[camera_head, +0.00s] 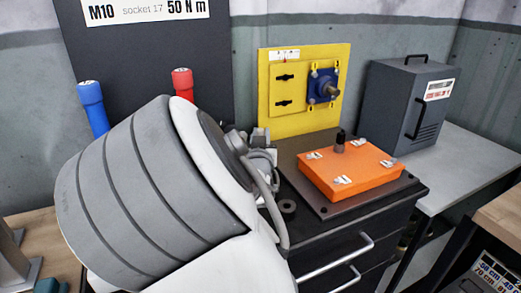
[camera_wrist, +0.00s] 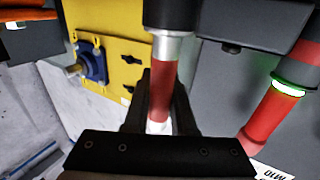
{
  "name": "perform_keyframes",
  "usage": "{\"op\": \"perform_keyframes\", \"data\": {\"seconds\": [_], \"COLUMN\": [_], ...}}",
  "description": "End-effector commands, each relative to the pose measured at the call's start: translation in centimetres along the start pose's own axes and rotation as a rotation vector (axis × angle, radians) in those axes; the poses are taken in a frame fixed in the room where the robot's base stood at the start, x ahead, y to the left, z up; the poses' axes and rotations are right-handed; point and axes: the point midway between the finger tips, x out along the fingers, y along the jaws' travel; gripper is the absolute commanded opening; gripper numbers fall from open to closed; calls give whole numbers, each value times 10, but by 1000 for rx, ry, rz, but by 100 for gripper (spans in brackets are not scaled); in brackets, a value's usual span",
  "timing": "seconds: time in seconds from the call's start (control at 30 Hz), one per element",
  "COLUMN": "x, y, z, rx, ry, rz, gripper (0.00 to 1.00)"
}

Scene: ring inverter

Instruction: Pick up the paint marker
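The paint marker (camera_wrist: 160,88) shows in the wrist view as a red barrel with a silver collar, a black upper end and a white lower end. It stands upright in the picture between the two dark fingers of my gripper (camera_wrist: 160,100), with almost no gap on either side, so the gripper looks shut on it. Its black end runs out of the top of the picture. I cannot make out the marker in the head view, where my arm covers much of the left and middle.
An orange box (camera_head: 351,174) with latches sits on a dark cabinet (camera_head: 330,235). Behind are a yellow panel (camera_head: 345,62) with a blue fitting and a grey case (camera_head: 393,100). Red (camera_head: 183,82) and blue (camera_head: 92,103) handles stand at left. A black ring (camera_head: 287,206) lies near my arm.

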Motion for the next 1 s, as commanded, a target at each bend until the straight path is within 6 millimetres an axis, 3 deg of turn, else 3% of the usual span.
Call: {"op": "perform_keyframes", "data": {"seconds": [0.1,0.47,0.77,1.0], "x": [0,0,0,-20], "y": [0,0,0,34], "z": [0,-5,-49,-67], "rx": [0,2,7,6], "ry": [0,1,3,-1], "rz": [0,0,-1,3], "gripper": [0,0,0,0]}}
